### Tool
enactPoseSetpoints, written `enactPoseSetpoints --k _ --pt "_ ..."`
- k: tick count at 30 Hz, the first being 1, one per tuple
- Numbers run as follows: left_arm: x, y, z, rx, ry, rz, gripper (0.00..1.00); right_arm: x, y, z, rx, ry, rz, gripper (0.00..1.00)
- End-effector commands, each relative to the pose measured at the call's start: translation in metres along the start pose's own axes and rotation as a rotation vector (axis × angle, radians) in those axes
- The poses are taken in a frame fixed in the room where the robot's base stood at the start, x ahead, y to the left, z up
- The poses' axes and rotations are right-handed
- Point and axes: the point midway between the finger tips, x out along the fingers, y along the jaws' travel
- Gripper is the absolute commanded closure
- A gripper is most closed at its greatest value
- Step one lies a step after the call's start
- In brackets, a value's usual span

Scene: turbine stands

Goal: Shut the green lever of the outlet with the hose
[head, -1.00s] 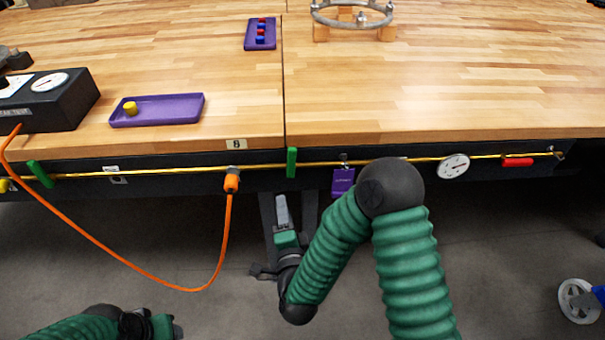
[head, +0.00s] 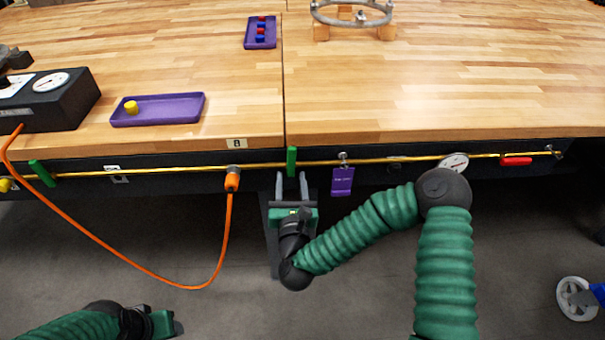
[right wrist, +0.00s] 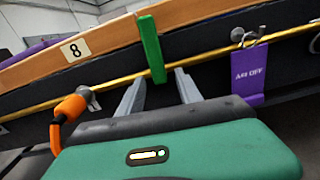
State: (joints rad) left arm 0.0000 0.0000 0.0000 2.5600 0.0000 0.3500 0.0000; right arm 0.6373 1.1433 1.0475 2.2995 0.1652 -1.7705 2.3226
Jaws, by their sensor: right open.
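A green lever (head: 291,161) stands upright across the yellow pipe on the bench front, right of the orange hose's connector (head: 232,180). It also shows in the right wrist view (right wrist: 151,48), tilted in the picture. A second green lever (head: 41,173) is at the far left of the pipe. My right gripper (head: 291,184) is open just below the middle lever, fingers pointing at the pipe. In the right wrist view the lever's lower end is between and beyond the fingertips (right wrist: 158,85); contact is unclear. My left gripper (head: 168,324) is low at bottom left, its fingers unclear.
The orange hose (head: 182,286) loops down to the left. The wooden bench top (head: 400,100) overhangs the pipe.

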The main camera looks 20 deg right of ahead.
Motion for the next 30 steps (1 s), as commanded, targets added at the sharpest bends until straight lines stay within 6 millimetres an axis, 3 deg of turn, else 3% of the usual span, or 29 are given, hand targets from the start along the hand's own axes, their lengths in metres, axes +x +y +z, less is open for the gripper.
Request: enactPoseSetpoints --k 6,21,30 --pt "-0.001 0.0 0.0 0.0 0.0 0.0 0.47 0.02 0.0 0.0 0.0 0.001 -0.001 0.58" --pt "-0.002 0.0 -0.001 0.0 0.0 0.0 0.47 0.022 0.001 0.0 -0.002 0.0 0.001 0.58" --pt "-0.002 0.0 -0.001 0.0 0.0 0.0 0.47 0.022 0.001 0.0 -0.002 0.0 0.001 0.96"
